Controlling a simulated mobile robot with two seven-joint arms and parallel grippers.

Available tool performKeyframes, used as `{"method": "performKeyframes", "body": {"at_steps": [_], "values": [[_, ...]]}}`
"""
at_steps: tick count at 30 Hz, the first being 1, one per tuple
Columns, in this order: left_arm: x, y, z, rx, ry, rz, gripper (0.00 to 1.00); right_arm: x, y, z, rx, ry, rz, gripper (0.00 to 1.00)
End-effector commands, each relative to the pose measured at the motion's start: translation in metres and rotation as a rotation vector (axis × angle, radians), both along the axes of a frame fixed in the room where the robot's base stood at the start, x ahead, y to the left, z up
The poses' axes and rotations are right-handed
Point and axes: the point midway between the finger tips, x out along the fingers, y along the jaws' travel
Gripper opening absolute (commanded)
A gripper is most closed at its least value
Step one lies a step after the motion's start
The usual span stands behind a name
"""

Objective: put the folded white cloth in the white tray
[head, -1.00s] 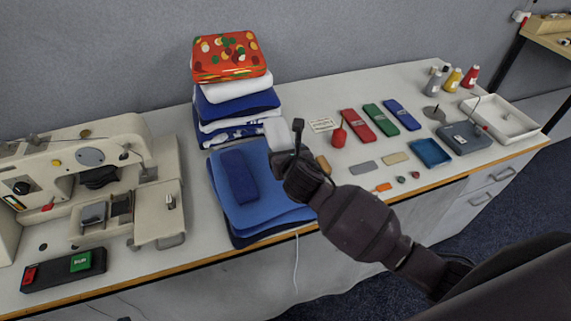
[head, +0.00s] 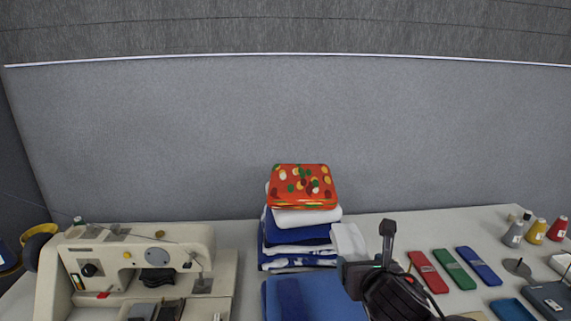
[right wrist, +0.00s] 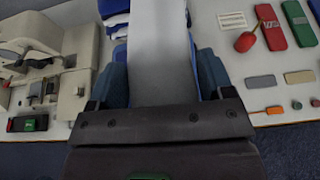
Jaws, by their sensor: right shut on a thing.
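The folded white cloth (head: 348,240) is held by my right gripper (head: 364,262), beside the stack of folded cloths and above the table. In the right wrist view the cloth (right wrist: 160,45) is a long pale slab between the two fingers of the gripper (right wrist: 160,78), which is shut on it. The white tray (head: 563,263) shows only in part at the right edge of the head view, well to the right of the gripper. My left gripper is not in view.
A stack of folded cloths with a red patterned one (head: 302,186) on top stands left of the gripper. Blue folded cloth (head: 312,300) lies in front. A sewing machine (head: 130,255) is at left. Red, green and blue flat items (head: 455,270) and thread cones (head: 535,232) are at right.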

Motion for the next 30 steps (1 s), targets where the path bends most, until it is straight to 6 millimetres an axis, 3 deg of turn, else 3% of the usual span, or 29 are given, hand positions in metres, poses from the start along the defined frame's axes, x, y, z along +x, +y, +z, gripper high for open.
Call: {"method": "performKeyframes", "body": {"at_steps": [6,12,15,22,30], "values": [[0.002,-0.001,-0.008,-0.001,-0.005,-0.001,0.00,-0.042,-0.022,-0.031,-0.001,0.003,-0.003,0.48],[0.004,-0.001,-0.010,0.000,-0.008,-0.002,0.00,-0.057,-0.033,-0.053,0.000,0.001,-0.017,0.48],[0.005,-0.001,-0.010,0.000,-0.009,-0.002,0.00,-0.058,-0.033,-0.054,0.000,-0.002,-0.018,0.48],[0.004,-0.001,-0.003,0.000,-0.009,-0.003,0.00,-0.036,-0.018,-0.020,0.001,-0.009,0.001,0.48],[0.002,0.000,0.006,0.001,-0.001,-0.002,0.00,0.022,0.009,0.009,0.001,-0.003,-0.011,0.48]]}}
